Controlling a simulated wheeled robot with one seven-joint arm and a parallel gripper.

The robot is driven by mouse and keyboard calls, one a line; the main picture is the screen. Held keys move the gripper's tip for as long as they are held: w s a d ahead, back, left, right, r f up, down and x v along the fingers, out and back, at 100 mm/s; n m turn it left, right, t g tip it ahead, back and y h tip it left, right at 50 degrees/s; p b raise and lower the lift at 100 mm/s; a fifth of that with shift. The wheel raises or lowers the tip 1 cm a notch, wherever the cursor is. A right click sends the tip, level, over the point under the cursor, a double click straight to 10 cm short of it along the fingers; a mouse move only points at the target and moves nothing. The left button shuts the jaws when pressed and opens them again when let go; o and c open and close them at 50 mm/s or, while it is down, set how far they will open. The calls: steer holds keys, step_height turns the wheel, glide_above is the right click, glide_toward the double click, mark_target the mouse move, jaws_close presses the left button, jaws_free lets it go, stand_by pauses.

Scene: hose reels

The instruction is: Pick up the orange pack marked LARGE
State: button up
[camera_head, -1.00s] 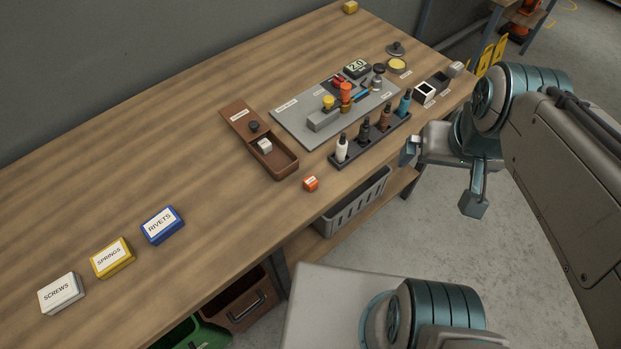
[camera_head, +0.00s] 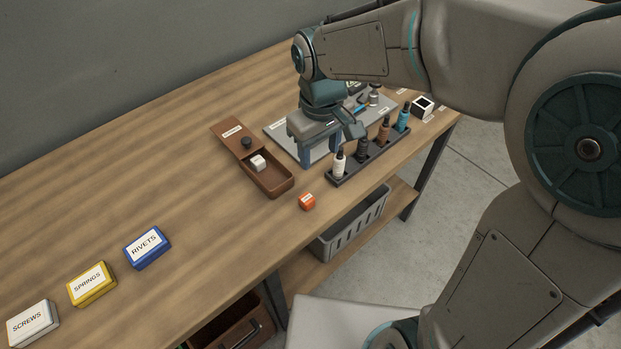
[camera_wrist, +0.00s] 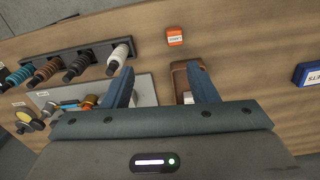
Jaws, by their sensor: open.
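A small orange pack (camera_head: 307,202) with a white label sits on the workbench near its front edge, just right of the brown box. Its lettering is too small to read. It also shows in the wrist view (camera_wrist: 174,37), beyond my fingertips and apart from them. My gripper (camera_head: 327,152) is open and empty in the head view, above the grey board, to the right of and behind the brown box. In the wrist view, my two fingers (camera_wrist: 158,78) stand wide apart with nothing between them.
A brown box (camera_head: 270,190) with a white block inside lies beside the orange pack. A dark rack (camera_head: 340,180) of several bottles stands right of it. The rivets box (camera_head: 147,248), springs box (camera_head: 92,284) and screws box (camera_head: 33,323) sit left. Bare wood lies between.

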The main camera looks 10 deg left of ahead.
steer(key=a+f, duration=0.2)
steer(key=a, duration=0.1)
steer(key=n, duration=0.1)
glide_above(305, 196)
steer(key=f, duration=0.8)
steer(key=shift+w+d, duration=0.1)
steer(key=shift+w, duration=0.1)
steer(key=shift+s+f+p, duration=0.15)
steer(key=shift+f+p, duration=0.1)
steer(key=shift+f, duration=1.15)
steer(key=shift+s+f+p, duration=0.1)
steer(key=shift+f+p, duration=0.15)
steer(key=shift+f, duration=1.1)
steer(key=c, duration=1)
